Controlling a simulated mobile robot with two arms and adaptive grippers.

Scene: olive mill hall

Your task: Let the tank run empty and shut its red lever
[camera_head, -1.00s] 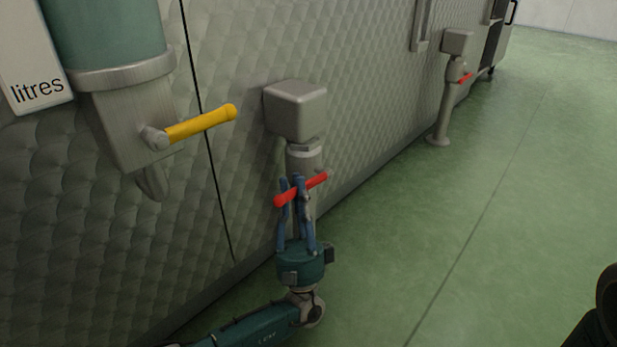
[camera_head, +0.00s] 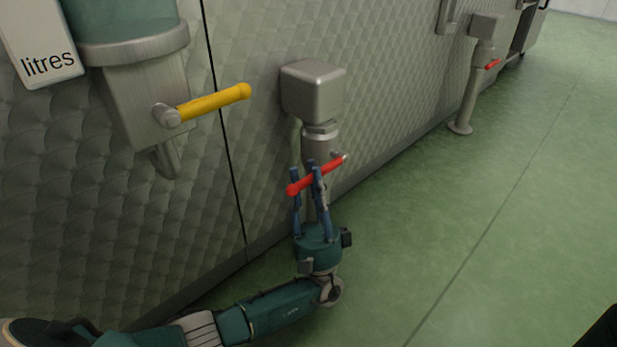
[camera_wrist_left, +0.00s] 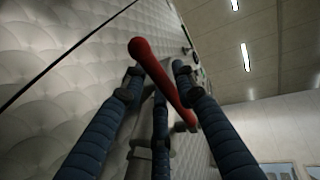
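A red lever (camera_head: 322,174) juts from a grey valve pipe (camera_head: 318,140) under a metal box (camera_head: 313,90). My left gripper (camera_head: 304,168) is at this lever from below, its blue fingers on both sides of it. In the left wrist view the lever (camera_wrist_left: 157,72) slants between the fingertips, and gaps show beside it, so the fingers look open around it. Contact cannot be told. A teal vessel (camera_head: 120,10) with a metal outlet stands at the upper left, its lower part only in view. My right gripper is not in view.
A yellow lever (camera_head: 213,102) juts from the vessel's outlet, left of the box. A "litres" sign (camera_head: 45,45) is beside it. A second valve stand (camera_head: 468,95) with a smaller red lever (camera_head: 493,64) is farther back along the quilted metal wall. The green floor (camera_head: 500,220) is clear.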

